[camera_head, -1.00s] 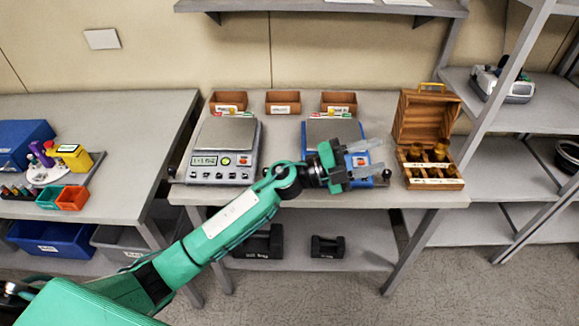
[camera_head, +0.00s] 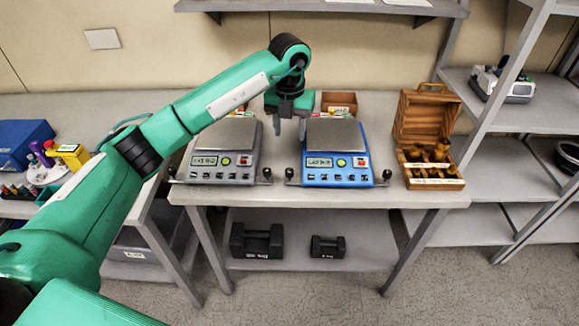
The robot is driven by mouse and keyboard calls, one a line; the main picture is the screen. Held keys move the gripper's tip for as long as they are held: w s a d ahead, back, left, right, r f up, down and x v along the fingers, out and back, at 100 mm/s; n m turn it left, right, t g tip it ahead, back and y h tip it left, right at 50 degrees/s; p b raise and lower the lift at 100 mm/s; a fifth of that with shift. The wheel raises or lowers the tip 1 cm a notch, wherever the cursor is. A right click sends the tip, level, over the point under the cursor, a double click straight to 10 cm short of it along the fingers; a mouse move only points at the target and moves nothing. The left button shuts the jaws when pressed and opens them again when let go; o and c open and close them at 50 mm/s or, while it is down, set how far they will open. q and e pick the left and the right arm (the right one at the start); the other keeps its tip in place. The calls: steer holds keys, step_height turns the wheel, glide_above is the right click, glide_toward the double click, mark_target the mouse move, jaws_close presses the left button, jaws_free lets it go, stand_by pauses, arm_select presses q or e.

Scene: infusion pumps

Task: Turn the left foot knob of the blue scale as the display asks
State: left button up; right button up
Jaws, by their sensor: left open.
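The blue scale (camera_head: 336,178) stands on the table with its grey weighing plate (camera_head: 335,134) on top. Its front display (camera_head: 319,163) is lit, but the reading is too small to make out surely. Its left foot knob (camera_head: 290,174) is a dark ball-ended piece at the front left corner, and a right foot knob (camera_head: 387,175) shows at the front right. My left gripper (camera_head: 290,128) is open and empty, pointing down between the two scales, behind and above the left foot knob and apart from it. My right gripper is not in view.
A grey scale (camera_head: 222,175) stands just left, its right foot knob (camera_head: 267,174) close to the blue scale's left one. An open wooden weight box (camera_head: 433,183) stands to the right. A small wooden bin (camera_head: 339,102) is behind. Black weights (camera_head: 257,241) lie on the lower shelf.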

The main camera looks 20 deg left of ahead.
mark_target(289, 170)
arm_select(q)
step_height(289, 170, down, 14)
steer(key=p, duration=0.3)
steer(key=shift+r, duration=0.1)
steer(key=c, duration=1)
